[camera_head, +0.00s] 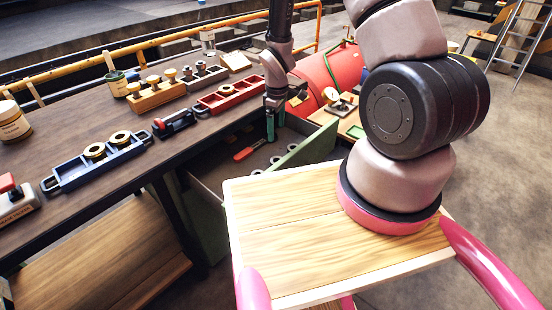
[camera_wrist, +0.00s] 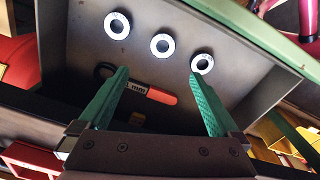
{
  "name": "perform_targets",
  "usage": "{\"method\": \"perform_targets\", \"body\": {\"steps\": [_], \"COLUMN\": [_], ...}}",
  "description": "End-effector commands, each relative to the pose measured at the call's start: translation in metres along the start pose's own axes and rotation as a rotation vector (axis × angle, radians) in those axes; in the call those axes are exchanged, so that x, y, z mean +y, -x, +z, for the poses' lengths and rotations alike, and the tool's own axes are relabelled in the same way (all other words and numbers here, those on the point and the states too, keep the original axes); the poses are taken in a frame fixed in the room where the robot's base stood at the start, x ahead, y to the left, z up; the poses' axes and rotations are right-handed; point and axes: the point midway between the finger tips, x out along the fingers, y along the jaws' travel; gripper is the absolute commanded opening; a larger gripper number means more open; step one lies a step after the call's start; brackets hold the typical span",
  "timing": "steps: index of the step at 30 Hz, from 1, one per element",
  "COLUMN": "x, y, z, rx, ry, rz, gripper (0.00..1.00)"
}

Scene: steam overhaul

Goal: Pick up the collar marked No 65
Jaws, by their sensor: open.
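Three pale ring-shaped collars lie in a row on the floor of an open drawer (camera_head: 215,172). In the wrist view they are a left collar (camera_wrist: 108,26), a middle collar (camera_wrist: 154,46) and a right collar (camera_wrist: 194,63). Their markings are too small to read, so I cannot tell which is No 65. My gripper (camera_head: 270,128) is open and empty above the drawer. In the wrist view its green fingers (camera_wrist: 158,75) are spread, with the right fingertip close below the right collar in the picture; the other two collars are farther off.
A red-orange and black tool (camera_wrist: 155,95) marked "mm" lies in the drawer between the fingers in view. The drawer's green side wall (camera_head: 308,150) rises beside the collars. The bench above holds a blue tray (camera_head: 75,178), a red tray (camera_head: 230,97) and a wooden block (camera_head: 157,98).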

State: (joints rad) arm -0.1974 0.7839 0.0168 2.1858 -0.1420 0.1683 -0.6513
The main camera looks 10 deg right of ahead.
Motion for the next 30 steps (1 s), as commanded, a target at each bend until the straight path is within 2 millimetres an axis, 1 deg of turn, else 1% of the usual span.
{"method": "perform_targets", "body": {"steps": [1,2,8,15,22,27,30], "x": [-0.004,-0.006,-0.011,-0.011,-0.011,-0.010,-0.011], "y": [-0.013,-0.018,-0.041,-0.077,-0.095,-0.122,-0.133], "z": [0.002,0.002,0.004,0.005,0.006,0.009,0.009], "rx": [-0.009,-0.012,-0.020,-0.020,-0.019,-0.020,-0.020], "ry": [0.023,0.036,0.068,0.066,0.066,0.066,0.066], "rz": [-0.009,-0.012,-0.022,-0.022,-0.021,-0.022,-0.022], "gripper": [0.98,0.98,0.98,0.98,0.98,0.98,0.98]}}
